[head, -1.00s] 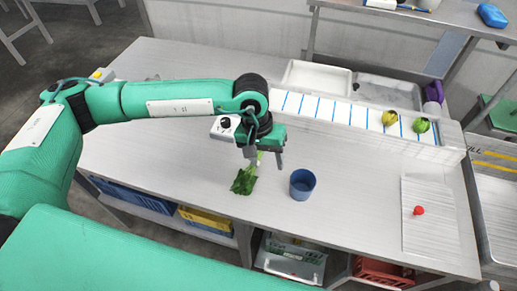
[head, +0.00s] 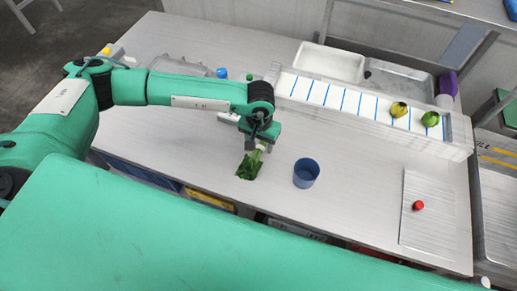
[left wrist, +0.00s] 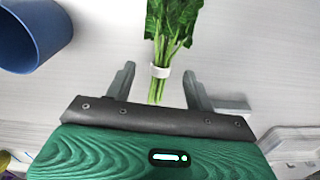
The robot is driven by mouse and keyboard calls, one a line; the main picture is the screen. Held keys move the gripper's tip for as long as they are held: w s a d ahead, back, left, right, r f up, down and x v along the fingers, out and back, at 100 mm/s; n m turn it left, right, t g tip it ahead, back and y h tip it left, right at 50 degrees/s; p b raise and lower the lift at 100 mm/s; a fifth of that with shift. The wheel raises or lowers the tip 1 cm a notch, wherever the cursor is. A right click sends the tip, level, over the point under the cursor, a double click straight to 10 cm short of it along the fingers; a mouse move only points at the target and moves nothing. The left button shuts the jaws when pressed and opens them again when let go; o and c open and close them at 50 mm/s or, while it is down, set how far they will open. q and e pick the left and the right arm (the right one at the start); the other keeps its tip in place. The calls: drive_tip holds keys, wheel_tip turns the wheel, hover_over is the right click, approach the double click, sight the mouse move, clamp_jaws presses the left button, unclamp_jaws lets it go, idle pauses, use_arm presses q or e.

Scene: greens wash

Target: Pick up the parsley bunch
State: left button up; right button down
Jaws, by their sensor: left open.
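The parsley bunch (head: 250,168) lies on the steel table, its dark green leaves toward the front edge. In the left wrist view the bunch (left wrist: 175,20) has pale stems tied with a white band. My left gripper (head: 259,148) is over the stem end, pointing down. In the left wrist view the open left gripper (left wrist: 160,82) has one finger on each side of the stems near the band, with gaps on both sides. I cannot tell its exact height above the table. My right gripper is not in view.
A blue cup (head: 306,173) stands just right of the bunch. A white blue-lined rack (head: 340,100) with yellow and green items runs behind. A white tray (head: 330,62) lies at the back. A ribbed board (head: 428,225) with a red knob is at right.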

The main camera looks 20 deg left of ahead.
sight(259, 149)
use_arm(q)
wheel_tip(259, 149, down, 3)
drive_tip(key=shift+a+f+p, duration=0.1)
drive_tip(key=shift+p, duration=0.75)
drive_tip(key=shift+f, duration=0.4)
drive_tip(key=c, duration=0.9)
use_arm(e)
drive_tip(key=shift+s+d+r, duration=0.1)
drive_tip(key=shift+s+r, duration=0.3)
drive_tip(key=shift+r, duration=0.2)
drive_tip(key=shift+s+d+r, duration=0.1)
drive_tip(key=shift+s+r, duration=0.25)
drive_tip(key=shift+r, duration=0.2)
use_arm(q)
drive_tip(key=shift+r, duration=0.15)
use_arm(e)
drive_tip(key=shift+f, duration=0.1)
